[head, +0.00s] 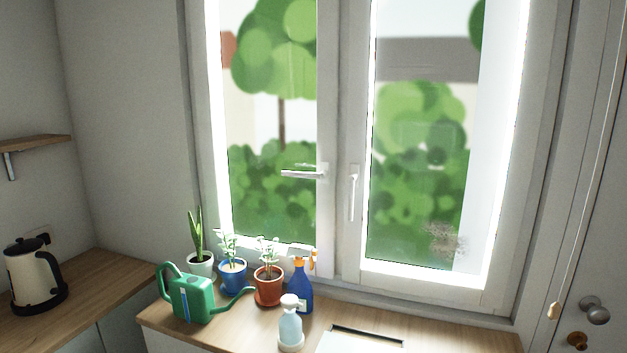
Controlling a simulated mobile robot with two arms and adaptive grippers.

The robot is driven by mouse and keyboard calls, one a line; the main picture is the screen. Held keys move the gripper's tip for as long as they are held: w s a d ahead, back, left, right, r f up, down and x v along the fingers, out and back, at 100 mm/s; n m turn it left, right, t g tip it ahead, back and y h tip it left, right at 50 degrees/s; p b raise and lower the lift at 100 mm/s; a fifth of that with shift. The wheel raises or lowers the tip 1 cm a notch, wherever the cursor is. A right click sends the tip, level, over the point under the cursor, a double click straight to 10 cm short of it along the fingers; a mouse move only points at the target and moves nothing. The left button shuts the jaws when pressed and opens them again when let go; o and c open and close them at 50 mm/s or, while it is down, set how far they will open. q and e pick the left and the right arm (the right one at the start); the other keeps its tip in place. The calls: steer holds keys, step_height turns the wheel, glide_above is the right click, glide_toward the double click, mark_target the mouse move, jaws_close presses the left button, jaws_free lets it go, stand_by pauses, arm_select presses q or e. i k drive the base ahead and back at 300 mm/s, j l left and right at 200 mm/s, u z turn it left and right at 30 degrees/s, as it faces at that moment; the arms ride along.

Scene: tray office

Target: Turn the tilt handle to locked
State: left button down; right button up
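A two-sash white window fills the middle and right of the head view. The left sash has a white handle (303,173) that lies horizontally and points left. The right sash has a white handle (353,194) that hangs vertically, its grip pointing down. No label shows which one is the tilt handle. Both sashes look closed against the frame, though a slight tilt is hard to tell. Neither of my grippers is in view, and nothing touches either handle.
On the wooden counter below the window stand a green watering can (192,300), potted plants (268,286), a blue spray bottle (299,290) and a pale bottle (290,328). A kettle (34,275) is at left. A pull cord (583,200) hangs at right.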

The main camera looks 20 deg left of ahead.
mark_target(320, 175)
steer(key=i+j+z, duration=0.1)
steer(key=j+z, duration=0.3)
steer(key=j, duration=0.35)
steer(key=j+z, duration=0.35)
steer(key=j, duration=0.35)
